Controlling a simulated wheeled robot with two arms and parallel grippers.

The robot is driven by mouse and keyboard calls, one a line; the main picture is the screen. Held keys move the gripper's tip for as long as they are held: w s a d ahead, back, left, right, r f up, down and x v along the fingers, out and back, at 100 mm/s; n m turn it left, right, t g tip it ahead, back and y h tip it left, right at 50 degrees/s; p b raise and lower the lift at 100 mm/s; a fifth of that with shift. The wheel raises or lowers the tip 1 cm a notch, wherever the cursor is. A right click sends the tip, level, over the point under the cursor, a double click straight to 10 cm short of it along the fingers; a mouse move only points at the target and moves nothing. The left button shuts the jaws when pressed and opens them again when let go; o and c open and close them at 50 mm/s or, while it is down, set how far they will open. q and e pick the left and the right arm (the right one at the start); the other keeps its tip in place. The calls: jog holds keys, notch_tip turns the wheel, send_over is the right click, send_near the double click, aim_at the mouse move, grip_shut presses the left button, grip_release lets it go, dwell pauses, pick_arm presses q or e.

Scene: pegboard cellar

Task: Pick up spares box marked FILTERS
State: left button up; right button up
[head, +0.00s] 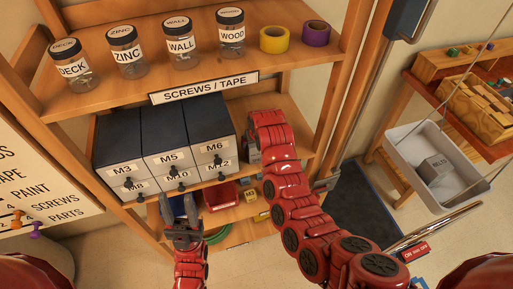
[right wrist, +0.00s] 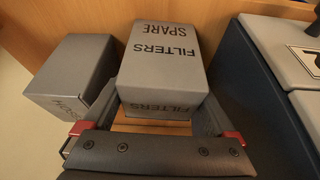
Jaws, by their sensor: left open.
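The grey spares box marked FILTERS SPARE (right wrist: 163,58) stands on the wooden shelf in the right wrist view. My right gripper (right wrist: 160,118) is open, with one finger at each side of the box's near end. I cannot tell whether the fingers touch it. In the head view my right gripper (head: 252,150) reaches the shelf just right of the dark drawers, and I cannot make out the box there. My left gripper (head: 182,212) is open and empty in front of the lower drawers.
Another grey box (right wrist: 72,80) stands close left of the FILTERS box; its label is partly hidden. The dark drawer unit (head: 165,140) stands close on the other side. Jars and tape rolls (head: 274,39) line the shelf above. A grey bin (head: 430,150) is at right.

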jog(key=c, duration=1)
jog(key=shift+c, duration=0.2)
